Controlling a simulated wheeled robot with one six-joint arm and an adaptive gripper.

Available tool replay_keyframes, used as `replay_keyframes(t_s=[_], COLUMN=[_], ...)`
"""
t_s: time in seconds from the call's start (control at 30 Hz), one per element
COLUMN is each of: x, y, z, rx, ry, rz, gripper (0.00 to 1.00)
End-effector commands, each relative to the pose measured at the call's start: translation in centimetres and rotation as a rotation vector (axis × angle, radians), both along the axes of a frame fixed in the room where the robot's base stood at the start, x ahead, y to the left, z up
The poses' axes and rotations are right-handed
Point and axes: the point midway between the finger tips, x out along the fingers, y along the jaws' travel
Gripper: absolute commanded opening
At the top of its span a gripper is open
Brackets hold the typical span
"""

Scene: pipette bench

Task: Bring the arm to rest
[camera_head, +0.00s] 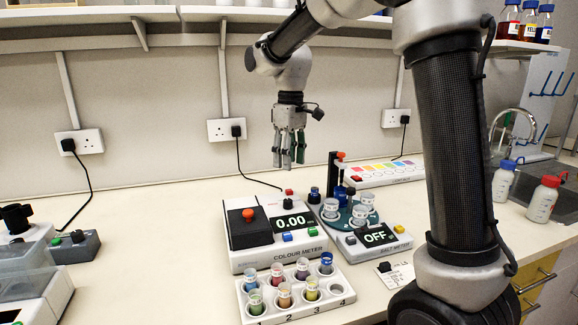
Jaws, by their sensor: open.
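My gripper (289,150) hangs above the back of the bench with its fingers pointing down. Its fingers are apart and nothing shows between them. My arm reaches in from the upper right and bends down to the gripper. Below the gripper, and apart from it, stands the colour meter (250,258), which reads 0.00. The salt meter (378,237) to its right reads OFF and bears several small cups.
A white rack (317,307) with several coloured vials stands at the front. A colour-marked strip (385,170) lies behind the salt meter. Wash bottles (543,199) stand by the sink at right. Other equipment (75,246) stands at left. Shelves (90,16) run above.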

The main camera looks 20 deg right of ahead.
Motion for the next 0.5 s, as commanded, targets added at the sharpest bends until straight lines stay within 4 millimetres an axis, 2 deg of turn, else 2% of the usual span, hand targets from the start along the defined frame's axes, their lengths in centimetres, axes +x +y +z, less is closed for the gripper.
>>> replay_keyframes(t_s=[0.23, 0.33, 0.4, 0.5], x=[0.0, 0.3, -1.0, -4.7], y=[0.0, 0.0, -0.4, -2.1], z=[0.0, -0.3, -2.1, -2.6], rx=[0.0, 0.002, -0.012, -0.02], ry=[0.0, -0.012, 0.013, 0.008], rz=[-0.008, -0.065, -0.124, -0.22], gripper=[0.46, 0.46, 0.46, 0.46])
